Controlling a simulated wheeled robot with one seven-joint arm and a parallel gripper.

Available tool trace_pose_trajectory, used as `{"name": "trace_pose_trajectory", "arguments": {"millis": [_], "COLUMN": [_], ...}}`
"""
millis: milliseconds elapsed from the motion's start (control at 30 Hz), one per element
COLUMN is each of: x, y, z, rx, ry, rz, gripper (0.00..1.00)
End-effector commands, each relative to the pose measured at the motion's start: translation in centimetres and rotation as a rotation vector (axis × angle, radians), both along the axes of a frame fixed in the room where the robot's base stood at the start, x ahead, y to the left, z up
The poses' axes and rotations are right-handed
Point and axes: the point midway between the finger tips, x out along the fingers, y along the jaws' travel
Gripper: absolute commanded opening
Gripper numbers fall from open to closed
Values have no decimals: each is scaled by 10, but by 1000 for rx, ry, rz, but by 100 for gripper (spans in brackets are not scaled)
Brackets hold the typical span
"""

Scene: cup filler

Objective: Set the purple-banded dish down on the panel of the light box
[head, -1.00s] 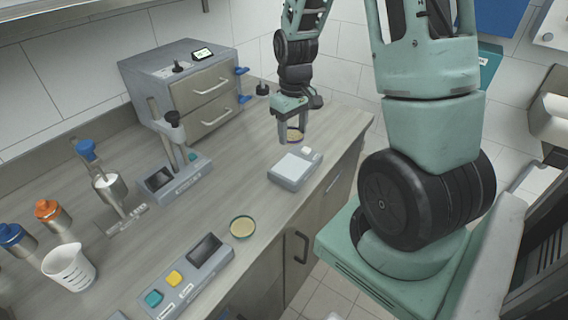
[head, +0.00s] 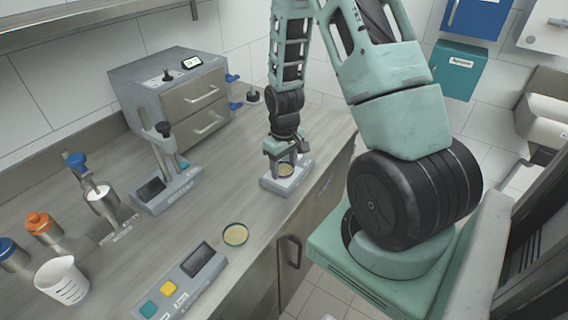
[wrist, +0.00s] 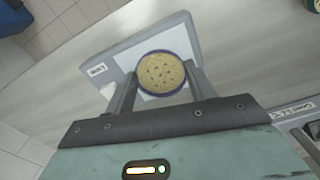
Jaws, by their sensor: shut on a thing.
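The purple-banded dish (wrist: 161,73) is a round dish with a tan, dark-speckled fill and a purple rim. My gripper (wrist: 162,82) is shut on it, with one finger on each side of the dish. In the wrist view the dish lies over the white panel of the light box (wrist: 125,52). In the head view my gripper (head: 285,168) is low over the light box (head: 270,184), with the dish (head: 286,170) between the fingers. I cannot tell whether the dish touches the panel.
Another dish (head: 235,235) lies on the bench (head: 215,210) to the left. A device with yellow and teal buttons (head: 185,285) is at the front. A grey drawer cabinet (head: 175,95) and a stand device (head: 165,180) are further back. The bench edge is close to the light box.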

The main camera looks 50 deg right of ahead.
Motion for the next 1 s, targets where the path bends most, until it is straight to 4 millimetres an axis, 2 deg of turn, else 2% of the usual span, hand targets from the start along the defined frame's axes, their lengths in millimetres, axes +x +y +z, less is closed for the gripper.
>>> {"name": "trace_pose_trajectory", "arguments": {"millis": [233, 267, 333, 600, 767, 1000], "x": [0, 0, 0, 0, 1, 2], "y": [0, 0, 0, 0, 0, -1], "z": [-4, -4, -3, -2, 6, 44], "rx": [0, 0, 0, 0, -1, -2], "ry": [0, 0, 0, 0, -3, -6], "rz": [0, 0, 0, 0, 0, 0], "gripper": [33, 57, 76, 76, 76, 76]}}
